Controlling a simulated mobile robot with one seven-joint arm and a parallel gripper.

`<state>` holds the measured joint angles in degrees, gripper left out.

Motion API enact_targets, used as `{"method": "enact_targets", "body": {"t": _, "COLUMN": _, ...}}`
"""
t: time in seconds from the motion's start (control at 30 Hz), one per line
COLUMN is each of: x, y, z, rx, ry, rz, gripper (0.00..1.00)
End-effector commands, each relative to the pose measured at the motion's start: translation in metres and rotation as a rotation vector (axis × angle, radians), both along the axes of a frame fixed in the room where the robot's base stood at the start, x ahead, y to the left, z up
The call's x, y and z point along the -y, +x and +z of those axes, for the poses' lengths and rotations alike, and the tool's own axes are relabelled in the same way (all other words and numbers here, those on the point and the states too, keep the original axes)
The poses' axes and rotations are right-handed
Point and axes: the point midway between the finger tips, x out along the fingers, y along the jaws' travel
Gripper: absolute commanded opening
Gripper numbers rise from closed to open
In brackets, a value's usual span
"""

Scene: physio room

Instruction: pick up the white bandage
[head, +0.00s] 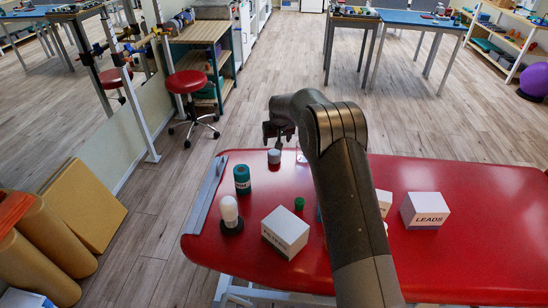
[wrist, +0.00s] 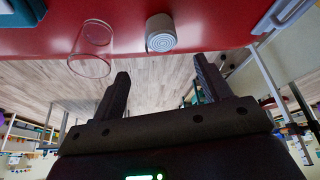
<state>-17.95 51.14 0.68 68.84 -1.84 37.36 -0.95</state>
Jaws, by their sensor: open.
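The white bandage (head: 274,156) is a small pale roll standing near the far edge of the red treatment table (head: 460,235). In the wrist view the bandage (wrist: 161,34) shows its spiral-wound end, beyond the fingertips and roughly in line with the gap between them. My gripper (wrist: 162,68) is open, with nothing between its fingers. In the head view my gripper (head: 279,132) is at the far edge of the table, just beyond the bandage and apart from it. My arm partly covers the gripper there.
A clear glass (wrist: 91,48) stands close beside the bandage. A teal roll (head: 242,180), a white rounded item on a dark base (head: 229,211), a small green item (head: 299,204) and a white box (head: 285,232) stand nearer. A LEADS box (head: 425,211) is to the right.

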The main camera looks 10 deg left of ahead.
Motion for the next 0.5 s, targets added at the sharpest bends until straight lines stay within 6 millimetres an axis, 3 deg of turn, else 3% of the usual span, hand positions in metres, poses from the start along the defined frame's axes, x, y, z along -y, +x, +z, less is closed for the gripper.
{"method": "enact_targets", "body": {"t": 0.5, "x": -0.015, "y": 0.022, "z": -0.063, "rx": -0.004, "ry": -0.002, "rz": 0.011, "gripper": 0.7}}
